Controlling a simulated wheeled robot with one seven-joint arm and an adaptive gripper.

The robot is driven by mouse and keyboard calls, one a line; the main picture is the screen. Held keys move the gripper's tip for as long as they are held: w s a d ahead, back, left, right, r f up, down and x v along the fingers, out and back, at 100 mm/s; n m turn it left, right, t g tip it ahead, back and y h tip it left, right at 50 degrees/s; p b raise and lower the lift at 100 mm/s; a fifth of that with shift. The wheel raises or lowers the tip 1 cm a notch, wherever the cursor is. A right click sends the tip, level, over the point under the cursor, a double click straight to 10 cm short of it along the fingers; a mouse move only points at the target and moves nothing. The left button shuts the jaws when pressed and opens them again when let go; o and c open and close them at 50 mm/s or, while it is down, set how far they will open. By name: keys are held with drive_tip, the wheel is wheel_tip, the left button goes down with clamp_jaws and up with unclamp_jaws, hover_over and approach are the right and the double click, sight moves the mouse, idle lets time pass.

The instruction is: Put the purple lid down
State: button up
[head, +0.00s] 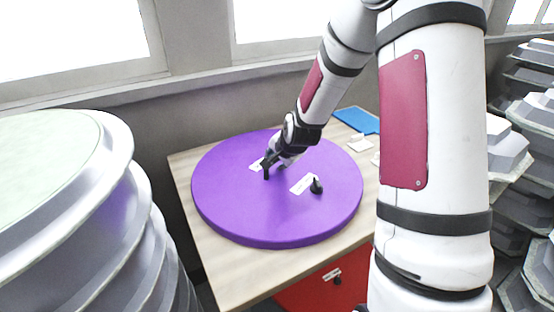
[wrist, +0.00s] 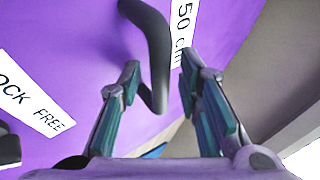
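The purple lid (head: 245,215) is a large round disc lying flat over the wooden table, with white labels on top. It looks as if it rests on the tabletop, though a small gap under it cannot be ruled out. My gripper (head: 268,168) is over the lid's upper middle, at a dark handle. In the wrist view my gripper (wrist: 158,75) is open, with its fingers on either side of the dark curved handle (wrist: 157,40) and gaps showing beside it. A second black knob (head: 317,187) stands on the lid to the right. The lid (wrist: 85,35) fills much of the wrist view.
The wooden table (head: 230,275) shows around the lid. A blue flat item (head: 357,120) and pale small pieces (head: 359,143) lie at its back right. A red cabinet (head: 325,288) is below. Stacked grey moulds (head: 70,200) stand left, with more moulds (head: 530,130) right. Windows are behind.

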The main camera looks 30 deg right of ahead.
drive_tip(key=shift+r, duration=0.1)
drive_tip(key=s+a+r+n+p, duration=0.1)
drive_tip(key=s+a+r+n, duration=0.2)
drive_tip(key=s+r, duration=0.3)
drive_tip(key=s+a+r+n+g+p, duration=0.1)
drive_tip(key=s+a+r+n, duration=0.15)
drive_tip(key=s+r, duration=0.4)
drive_tip(key=s+a+r+n+p, duration=0.1)
drive_tip(key=s+a+r+n, duration=0.1)
drive_tip(key=s+a+r, duration=0.35)
drive_tip(key=s+a+r+n, duration=0.1)
drive_tip(key=s+r+n, duration=0.2)
drive_tip(key=s, duration=0.5)
drive_tip(key=s+a+r+n+g+y, duration=0.1)
drive_tip(key=s+a+r+n, duration=0.1)
drive_tip(key=s, duration=0.6)
drive_tip(key=shift+s+a+r+n, duration=0.15)
drive_tip(key=shift+a+r+n, duration=0.3)
drive_tip(key=shift+n, duration=0.7)
drive_tip(key=shift+d, duration=0.15)
